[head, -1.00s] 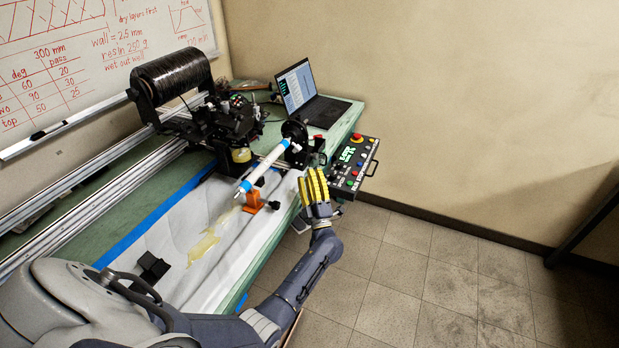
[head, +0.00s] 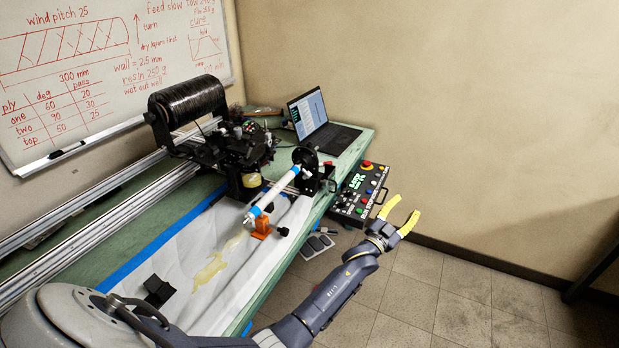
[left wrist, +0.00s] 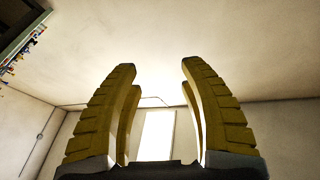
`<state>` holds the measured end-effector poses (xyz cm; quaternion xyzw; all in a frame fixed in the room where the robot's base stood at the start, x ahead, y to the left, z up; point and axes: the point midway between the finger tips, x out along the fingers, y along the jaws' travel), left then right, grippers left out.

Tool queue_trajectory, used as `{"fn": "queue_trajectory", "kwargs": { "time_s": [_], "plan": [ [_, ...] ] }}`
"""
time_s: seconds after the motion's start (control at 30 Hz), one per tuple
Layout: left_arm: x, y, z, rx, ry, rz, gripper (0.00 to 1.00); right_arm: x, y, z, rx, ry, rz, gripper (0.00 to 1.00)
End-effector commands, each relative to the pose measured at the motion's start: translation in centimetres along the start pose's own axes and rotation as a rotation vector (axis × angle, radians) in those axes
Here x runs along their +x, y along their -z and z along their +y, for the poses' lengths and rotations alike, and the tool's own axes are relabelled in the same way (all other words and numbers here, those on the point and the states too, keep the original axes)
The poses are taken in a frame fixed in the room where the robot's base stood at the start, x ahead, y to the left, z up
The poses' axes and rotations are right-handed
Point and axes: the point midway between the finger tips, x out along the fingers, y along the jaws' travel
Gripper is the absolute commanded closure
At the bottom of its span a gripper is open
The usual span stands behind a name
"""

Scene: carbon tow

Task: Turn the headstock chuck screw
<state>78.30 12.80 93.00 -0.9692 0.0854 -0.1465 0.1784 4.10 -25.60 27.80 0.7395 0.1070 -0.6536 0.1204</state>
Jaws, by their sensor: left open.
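The headstock chuck (head: 306,160) is a black round part at the far right end of the winding machine, on the green table. A white mandrel with blue bands (head: 272,193) runs from it toward the front left. The chuck screw is too small to make out. My left gripper (head: 401,211) is open and empty, to the right of the chuck and past the table's right edge, over the floor. My right gripper is not in view.
A control box (head: 360,190) with coloured buttons sits at the table's right edge, between chuck and gripper. A laptop (head: 315,125) stands behind. An orange block (head: 261,226) stands by the mandrel's front end.

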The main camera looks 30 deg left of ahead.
Motion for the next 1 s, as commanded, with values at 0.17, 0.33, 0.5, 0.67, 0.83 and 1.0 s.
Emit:
{"fn": "queue_trajectory", "kwargs": {
  "time_s": [0.17, 0.33, 0.5, 0.67, 0.83, 1.0],
  "plan": [
    [0.1, -3.2, 1.5, 0.390, -0.087, -0.208, 0.57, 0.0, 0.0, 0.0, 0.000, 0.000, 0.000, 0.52],
    [-1.0, -6.3, 0.0, 0.762, -0.125, -0.421, 0.57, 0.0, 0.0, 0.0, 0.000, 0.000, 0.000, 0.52],
    [-3.0, -8.0, -3.8, 1.119, -0.123, -0.654, 0.57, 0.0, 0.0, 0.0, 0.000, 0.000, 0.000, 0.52],
    [-5.8, -7.8, -8.4, 1.425, -0.093, -0.897, 0.57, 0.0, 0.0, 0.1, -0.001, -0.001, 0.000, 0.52],
    [-9.2, -6.2, -13.1, 1.671, -0.048, -1.155, 0.57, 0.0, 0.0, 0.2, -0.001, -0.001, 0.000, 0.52],
    [-12.0, -4.6, -15.9, 1.813, -0.022, -1.361, 0.57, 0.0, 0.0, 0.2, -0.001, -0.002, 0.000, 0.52]
  ]
}}
